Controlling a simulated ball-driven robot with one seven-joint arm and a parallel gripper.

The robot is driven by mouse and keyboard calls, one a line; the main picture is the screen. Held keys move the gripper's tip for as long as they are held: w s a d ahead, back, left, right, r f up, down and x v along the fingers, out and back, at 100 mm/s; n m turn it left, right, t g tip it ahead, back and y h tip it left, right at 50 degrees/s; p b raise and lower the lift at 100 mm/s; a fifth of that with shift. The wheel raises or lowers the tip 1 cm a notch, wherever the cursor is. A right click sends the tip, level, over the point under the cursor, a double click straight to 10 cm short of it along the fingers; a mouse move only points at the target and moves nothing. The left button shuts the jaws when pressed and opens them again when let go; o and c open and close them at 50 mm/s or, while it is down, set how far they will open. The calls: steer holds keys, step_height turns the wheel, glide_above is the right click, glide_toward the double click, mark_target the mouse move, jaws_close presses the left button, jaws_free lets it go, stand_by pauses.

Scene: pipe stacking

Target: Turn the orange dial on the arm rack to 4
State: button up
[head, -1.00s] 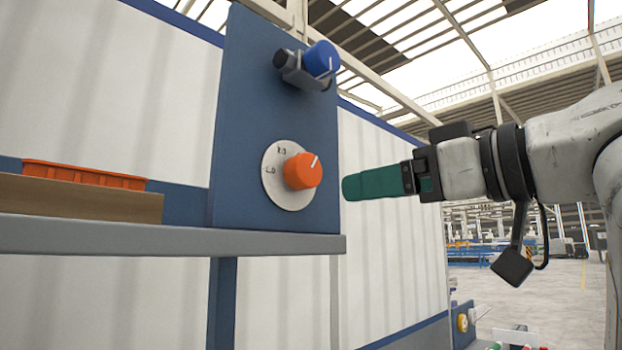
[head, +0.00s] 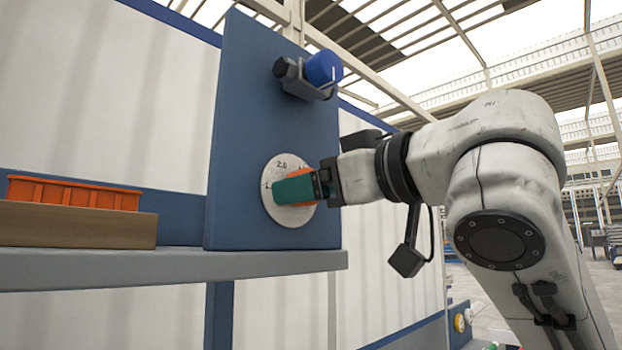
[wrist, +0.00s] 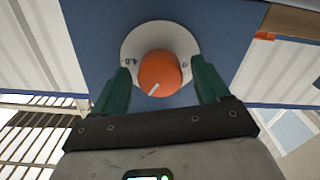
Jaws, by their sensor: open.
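The orange dial (wrist: 159,72) sits on a round white scale plate (head: 288,216) on a blue upright panel. In the wrist view its white pointer line faces down toward my gripper's palm. In the head view the dial (head: 301,177) is mostly hidden behind my gripper, and a "2.0" mark shows above it. My gripper (wrist: 160,82) is open, with one green finger on each side of the dial. In the head view the green finger (head: 292,190) overlaps the dial and plate. I cannot tell whether the fingers touch the dial.
A blue knob (head: 323,68) on a grey bracket is mounted higher on the blue panel (head: 245,130). A grey shelf (head: 150,266) runs below, holding an orange bin (head: 75,193) on a brown board (head: 80,226).

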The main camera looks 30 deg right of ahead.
steer(key=shift+w+a, duration=0.1)
steer(key=shift+w, duration=0.3)
steer(key=c, duration=1)
